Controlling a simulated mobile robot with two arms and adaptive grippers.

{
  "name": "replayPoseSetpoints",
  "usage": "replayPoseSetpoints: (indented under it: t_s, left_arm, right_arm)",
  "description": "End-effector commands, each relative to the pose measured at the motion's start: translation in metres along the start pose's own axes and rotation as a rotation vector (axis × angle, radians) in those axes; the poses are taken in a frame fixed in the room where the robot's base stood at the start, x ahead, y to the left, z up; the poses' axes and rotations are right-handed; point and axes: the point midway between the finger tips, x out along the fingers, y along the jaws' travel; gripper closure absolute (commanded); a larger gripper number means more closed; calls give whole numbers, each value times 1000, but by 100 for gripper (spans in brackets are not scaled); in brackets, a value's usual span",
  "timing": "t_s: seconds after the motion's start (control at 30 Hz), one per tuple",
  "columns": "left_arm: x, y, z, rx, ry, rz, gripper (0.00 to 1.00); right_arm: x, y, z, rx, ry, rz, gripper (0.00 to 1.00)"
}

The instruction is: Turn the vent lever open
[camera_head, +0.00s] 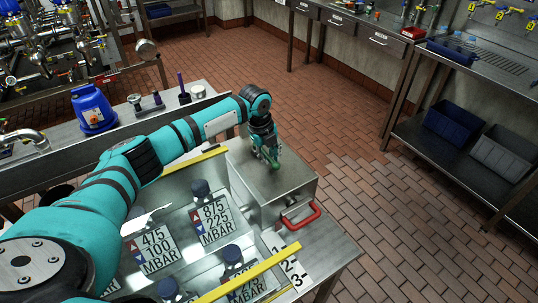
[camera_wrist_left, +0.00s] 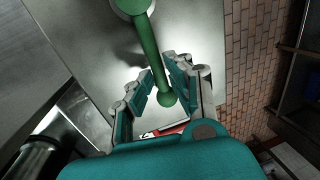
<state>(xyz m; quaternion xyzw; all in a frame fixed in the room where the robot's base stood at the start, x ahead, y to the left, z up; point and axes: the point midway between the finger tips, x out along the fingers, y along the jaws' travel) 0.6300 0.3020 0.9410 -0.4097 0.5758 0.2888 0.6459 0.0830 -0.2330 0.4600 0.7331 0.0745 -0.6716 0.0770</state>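The vent lever is green, with a round hub at its upper end and a ball at its tip; it shows in the left wrist view (camera_wrist_left: 148,48). It stands on a steel box (camera_head: 270,190), where a small green part of it shows in the head view (camera_head: 275,166). My left gripper (camera_head: 268,157) points down over the box top. In the left wrist view its two fingers (camera_wrist_left: 163,78) are apart, one on each side of the lever near the ball end. Whether either finger touches the lever is unclear. My right gripper is not in view.
A red handle (camera_head: 301,216) sticks out from the box's front side. Left of the box is a panel with knobs and labels such as 875/225 MBAR (camera_head: 214,220), framed by yellow bars (camera_head: 248,274). A blue jug (camera_head: 93,109) stands behind my left arm. Open brick floor lies to the right.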

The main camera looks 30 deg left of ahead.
Motion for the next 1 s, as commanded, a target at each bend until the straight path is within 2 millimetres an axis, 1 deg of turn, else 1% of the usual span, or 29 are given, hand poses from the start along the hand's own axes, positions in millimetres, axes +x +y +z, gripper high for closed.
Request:
replayPoseSetpoints:
  t_s: [0.03, 0.1, 0.67, 0.87, 1.0]
  left_arm:
    - [0, 1, 0, 0, 1, 2, 92]
    - [0, 1, 0, 0, 1, 3, 100]
    - [0, -1, -1, -17, -2, 4, 100]
    - [1, -8, -2, -98, -16, 5, 100]
    - [2, -15, -2, -197, -34, 6, 100]
  right_arm:
    - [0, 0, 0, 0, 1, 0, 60]
    - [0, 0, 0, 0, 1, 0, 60]
    - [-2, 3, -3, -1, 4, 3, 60]
    - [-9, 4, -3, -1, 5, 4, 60]
    - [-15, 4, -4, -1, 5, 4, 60]
